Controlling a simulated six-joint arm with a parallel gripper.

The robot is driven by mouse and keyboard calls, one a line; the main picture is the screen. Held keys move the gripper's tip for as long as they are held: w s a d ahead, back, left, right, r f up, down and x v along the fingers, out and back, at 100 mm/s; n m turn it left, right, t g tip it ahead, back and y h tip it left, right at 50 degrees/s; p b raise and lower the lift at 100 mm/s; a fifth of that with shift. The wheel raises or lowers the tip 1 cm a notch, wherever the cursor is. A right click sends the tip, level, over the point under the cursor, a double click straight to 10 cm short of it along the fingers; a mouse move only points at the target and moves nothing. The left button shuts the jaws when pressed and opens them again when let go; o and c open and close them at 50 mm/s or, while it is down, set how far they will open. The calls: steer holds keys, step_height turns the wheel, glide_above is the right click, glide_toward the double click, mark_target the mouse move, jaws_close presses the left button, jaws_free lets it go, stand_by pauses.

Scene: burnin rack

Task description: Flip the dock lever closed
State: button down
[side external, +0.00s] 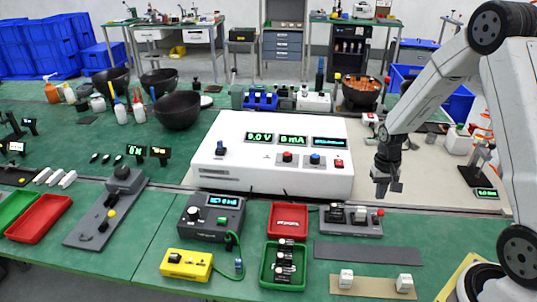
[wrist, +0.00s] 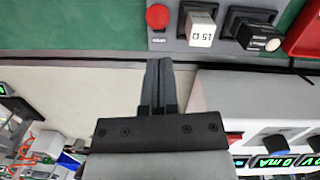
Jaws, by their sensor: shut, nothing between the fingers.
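A grey dock unit (side external: 352,229) lies on the green bench mat, in front of the white instrument's right end. It carries a red round knob (side external: 380,212) at its right end, which may be the lever's tip; its tilt is hard to tell. The knob (wrist: 157,17) and a small label beside it show at the top of the wrist view. A white block marked 15 Ω (wrist: 201,30) and a black part (wrist: 258,38) sit in the dock's sockets. My gripper (side external: 388,190) is shut and empty, above and behind the knob, apart from it. Its fingertips (wrist: 158,62) point towards the dock.
The white instrument (side external: 270,175) with lit displays stands left of my gripper. A red tray (side external: 288,207) and green tray (side external: 264,278) lie left of the dock. A dark mat (side external: 352,252) and a tan strip (side external: 345,292) with white blocks lie in front.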

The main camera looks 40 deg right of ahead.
stand_by(0.4)
step_height(320, 180, up, 12)
steer(key=w, duration=0.1)
steer(key=shift+f, duration=0.2)
stand_by(0.7)
steer(key=shift+w+a, duration=0.1)
steer(key=s+a+f+n+t, duration=0.1)
steer(key=s+a+n+t, duration=0.1)
steer(key=a, duration=0.6)
steer(key=s+a+f+n+t, duration=0.1)
steer(key=s+a+n, duration=0.3)
steer(key=a, duration=0.4)
steer(key=shift+s+a+f+n+t, duration=0.3)
steer(key=shift+s+n+t, duration=0.1)
steer(key=shift+n, duration=0.2)
